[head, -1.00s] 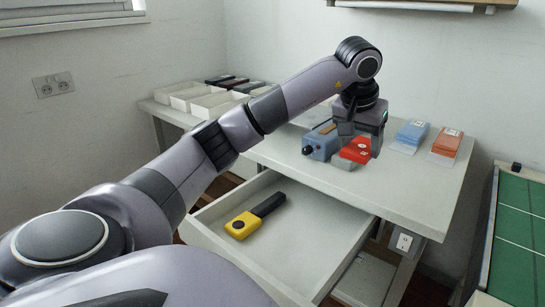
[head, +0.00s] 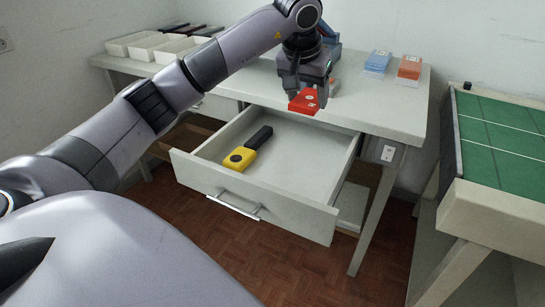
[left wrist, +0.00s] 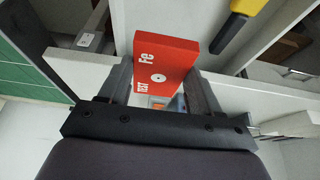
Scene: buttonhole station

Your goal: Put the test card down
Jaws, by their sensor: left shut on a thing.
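The test card is a red block (head: 303,101) with white lettering, "Fe" and "TEST", and a white dot. It also shows in the left wrist view (left wrist: 161,62), between my fingers. My left gripper (head: 308,92) is shut on it and holds it up near the table's front edge, by the back of the open drawer. The card looks clear of any surface. My right gripper is not in view.
The open drawer (head: 300,165) holds a yellow and black handheld tool (head: 240,158); its right side is bare. On the table (head: 385,110) stand blue cards (head: 377,62), orange cards (head: 410,67) and white trays (head: 150,48). A green-topped bench (head: 500,125) is at right.

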